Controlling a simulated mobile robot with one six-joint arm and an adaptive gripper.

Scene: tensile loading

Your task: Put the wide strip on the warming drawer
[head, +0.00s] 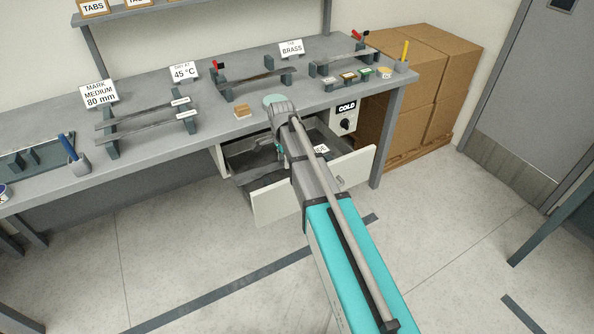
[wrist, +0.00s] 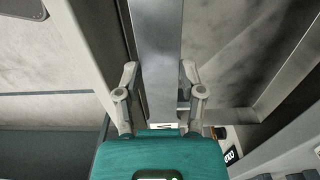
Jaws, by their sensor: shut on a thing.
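A wide grey metal strip (wrist: 157,50) runs up the middle of the wrist view, between the fingers of my gripper (wrist: 159,82). My gripper is shut on it. A small white tag with a dark mark shows at its near end. The warming drawer (head: 270,204) is pulled open under the bench in the head view, with a dark grey inside (head: 248,160). My gripper is over or in the drawer area. I cannot tell whether the strip touches the drawer floor.
A COLD sign (head: 346,107) sits above a dial panel right of the drawer. The bench top (head: 215,112) holds racks with long strips (head: 150,118), a wooden block (head: 242,110) and several small tabs. Cardboard boxes (head: 420,75) stand at the right. The floor before the bench is clear.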

